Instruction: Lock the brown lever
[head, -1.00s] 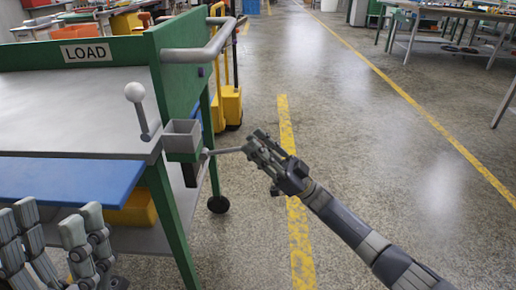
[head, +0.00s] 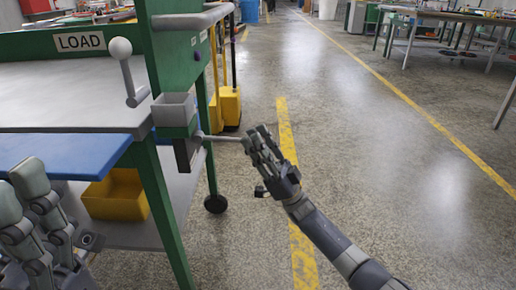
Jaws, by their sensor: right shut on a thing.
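No lever that looks brown shows. A thin grey lever rod (head: 222,138) sticks out to the right from the bracket at the cart's front corner, nearly level. My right gripper (head: 256,141) is shut at the rod's outer end, its fingers pointing up and left. The fingers hide that end. A second lever with a white ball knob (head: 120,47) stands up on the cart's grey top. My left gripper (head: 30,205) is at the lower left, below the blue panel and apart from both levers. It is partly cut off by the frame, so its opening is unclear.
The green cart (head: 158,195) carries a LOAD sign, a small grey box (head: 173,109), a blue panel (head: 75,153) and a grey handrail (head: 195,19). A yellow bin (head: 115,196) sits on its lower shelf. The floor to the right is open, with yellow lines.

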